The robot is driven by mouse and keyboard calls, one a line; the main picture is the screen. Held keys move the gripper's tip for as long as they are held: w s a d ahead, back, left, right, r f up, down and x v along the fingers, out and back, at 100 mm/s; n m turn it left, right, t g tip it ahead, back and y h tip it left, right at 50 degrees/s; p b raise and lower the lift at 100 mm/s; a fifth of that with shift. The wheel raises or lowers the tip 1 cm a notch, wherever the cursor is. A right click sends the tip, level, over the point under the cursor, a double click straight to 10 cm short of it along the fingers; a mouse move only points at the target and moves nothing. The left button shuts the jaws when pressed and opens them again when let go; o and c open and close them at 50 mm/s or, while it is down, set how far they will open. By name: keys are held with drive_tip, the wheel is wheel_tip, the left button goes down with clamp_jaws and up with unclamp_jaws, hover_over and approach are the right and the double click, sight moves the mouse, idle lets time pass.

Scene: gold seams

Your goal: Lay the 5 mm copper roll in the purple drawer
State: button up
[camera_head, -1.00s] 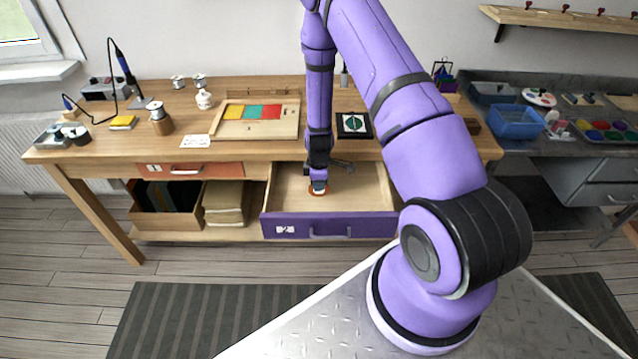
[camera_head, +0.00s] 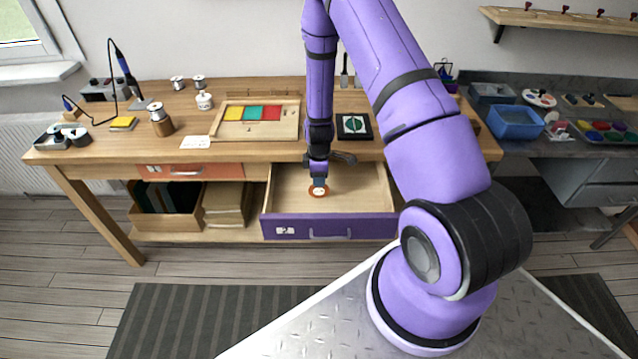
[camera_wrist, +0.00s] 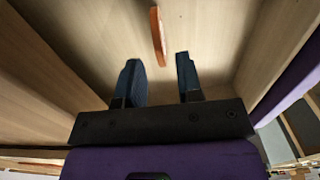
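The copper roll (camera_head: 318,190), an orange-brown ring with a pale middle, is inside the pulled-out purple drawer (camera_head: 360,227), on its wooden floor. In the wrist view the roll (camera_wrist: 157,37) shows edge-on, just beyond my fingertips and in line with the gap between them. My gripper (camera_head: 319,181) points down into the drawer right above the roll. In the wrist view my gripper (camera_wrist: 159,62) has its two dark fingers apart with nothing between them. The roll looks free of the fingers.
The drawer's wooden walls rise around my gripper. A closed orange drawer (camera_head: 190,170) is to the left. The drawer floor's right side is clear.

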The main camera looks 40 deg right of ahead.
wheel_tip(320, 180, up, 9)
drive_tip(key=shift+f, duration=0.15)
drive_tip(key=s+a+r+m+t, duration=0.1)
drive_tip(key=s+a+r+m, duration=0.1)
drive_tip(key=r, duration=0.8)
drive_tip(key=s+a+r+m+t, duration=0.1)
drive_tip(key=s+a+r+m, duration=0.15)
drive_tip(key=r, duration=0.75)
drive_tip(key=s+a+r+m+t, duration=0.1)
drive_tip(key=s+a+r, duration=0.15)
drive_tip(key=r, duration=0.65)
drive_tip(key=s+a+r+m+t, duration=0.1)
drive_tip(key=s+a+r+m, duration=0.1)
drive_tip(key=s+r, duration=0.4)
drive_tip(key=s+a+r+m+t, duration=0.1)
drive_tip(key=s+r, duration=0.6)
drive_tip(key=s, duration=0.7)
drive_tip(key=a+m, duration=0.1)
drive_tip(key=m, duration=0.1)
drive_tip(key=shift+s+a+r+m, duration=0.2)
drive_tip(key=shift+s+r+m, duration=0.1)
drive_tip(key=shift+s+m, duration=0.05)
